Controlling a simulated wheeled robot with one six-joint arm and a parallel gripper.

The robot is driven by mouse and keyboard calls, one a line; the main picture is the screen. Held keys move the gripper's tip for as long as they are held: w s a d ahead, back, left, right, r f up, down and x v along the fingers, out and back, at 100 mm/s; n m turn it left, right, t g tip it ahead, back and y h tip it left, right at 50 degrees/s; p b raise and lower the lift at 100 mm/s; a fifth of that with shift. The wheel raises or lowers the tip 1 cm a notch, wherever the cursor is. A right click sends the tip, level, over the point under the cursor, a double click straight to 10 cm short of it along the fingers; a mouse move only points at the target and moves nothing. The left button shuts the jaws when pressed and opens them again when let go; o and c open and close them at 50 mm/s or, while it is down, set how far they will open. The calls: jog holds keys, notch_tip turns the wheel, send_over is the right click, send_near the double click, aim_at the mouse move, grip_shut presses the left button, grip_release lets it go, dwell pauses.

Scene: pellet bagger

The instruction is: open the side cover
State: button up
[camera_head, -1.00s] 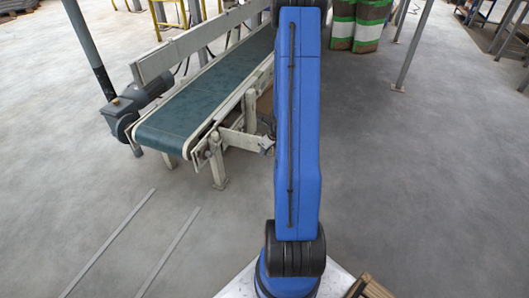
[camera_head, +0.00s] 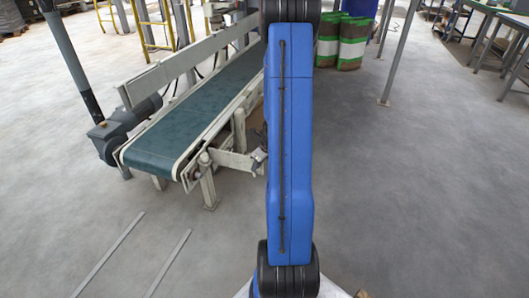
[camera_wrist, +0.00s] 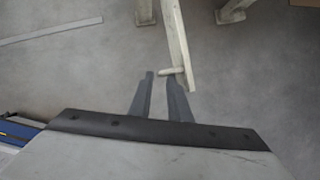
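I cannot make out the side cover for certain in either view. In the wrist view my gripper (camera_wrist: 160,77) shows two grey fingers held apart with a gap between them. A pale bar (camera_wrist: 174,35) comes down from the top, its lower end close to the right fingertip. I cannot tell whether the fingers touch the peg or bar. Nothing shows gripped.
A conveyor with a green belt (camera_head: 200,118) and pale frame stands left of my arm, its motor (camera_head: 125,125) at the near left. A grey post (camera_head: 397,55) and tables (camera_head: 501,20) are at the right. Floor right of my arm is clear.

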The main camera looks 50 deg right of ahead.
jog(key=v, duration=1.2)
jog(key=shift+s+r, duration=0.1)
jog(key=shift+r, duration=0.05)
jog(key=a+r+n, duration=0.7)
jog(key=a+n, duration=0.1)
jog(key=a, duration=0.3)
jog(key=a+r+n, duration=0.8)
jog(key=a+n, duration=0.1)
jog(key=a, duration=0.3)
jog(key=s+a+r+n, duration=0.3)
jog(key=s+a+n, duration=0.3)
jog(key=s+n, duration=0.2)
jog(key=s+a+r+n, duration=0.4)
jog(key=s+a+n, duration=0.2)
jog(key=s+n, duration=0.2)
jog(key=shift+s+a+n+h, duration=0.15)
jog(key=shift+s+n+h, duration=0.2)
jog(key=shift+n, duration=0.65)
